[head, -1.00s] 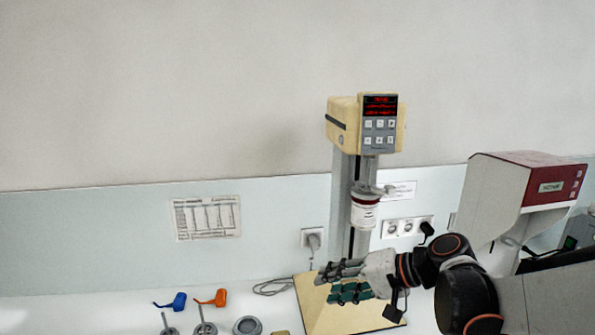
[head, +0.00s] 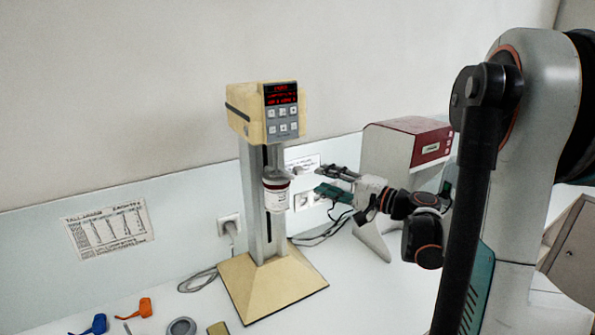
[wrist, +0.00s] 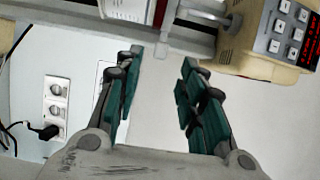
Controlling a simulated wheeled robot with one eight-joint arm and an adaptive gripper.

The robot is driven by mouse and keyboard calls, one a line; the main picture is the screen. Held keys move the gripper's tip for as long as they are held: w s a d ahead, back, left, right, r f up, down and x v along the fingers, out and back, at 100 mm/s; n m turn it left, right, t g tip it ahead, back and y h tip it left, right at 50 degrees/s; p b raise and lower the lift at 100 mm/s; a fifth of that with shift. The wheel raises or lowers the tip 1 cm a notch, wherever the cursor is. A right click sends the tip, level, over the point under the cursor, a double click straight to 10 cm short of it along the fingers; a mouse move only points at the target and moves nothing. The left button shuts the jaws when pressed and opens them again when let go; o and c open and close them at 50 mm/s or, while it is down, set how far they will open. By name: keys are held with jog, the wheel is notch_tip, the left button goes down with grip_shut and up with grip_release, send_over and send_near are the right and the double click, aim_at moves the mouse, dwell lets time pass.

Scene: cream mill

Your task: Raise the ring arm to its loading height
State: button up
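The cream mill (head: 262,112) stands on a tan base with a grey column and a red-lit display. A white labelled jar (head: 277,198) hangs under its head, in front of the column. The ring arm seems to be the grey holder at the jar's top; its outline is hard to make out. A grey rod with a knob (wrist: 205,16) shows in the wrist view beside the mill head. My gripper (head: 318,180) is to the right of the jar, fingers pointing at it, apart from it. In the wrist view my gripper (wrist: 162,68) is open and empty between its green pads.
A white and red machine (head: 405,150) stands behind my gripper to the right. Wall sockets with a black plug (wrist: 55,118) are close by. Blue (head: 97,325) and orange (head: 138,308) tools and a grey dish (head: 181,327) lie at the front left.

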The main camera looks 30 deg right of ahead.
aim_at(303, 172)
jog(key=x, duration=0.9)
jog(key=shift+w+a, duration=0.15)
jog(key=shift+w, duration=0.15)
grip_shut()
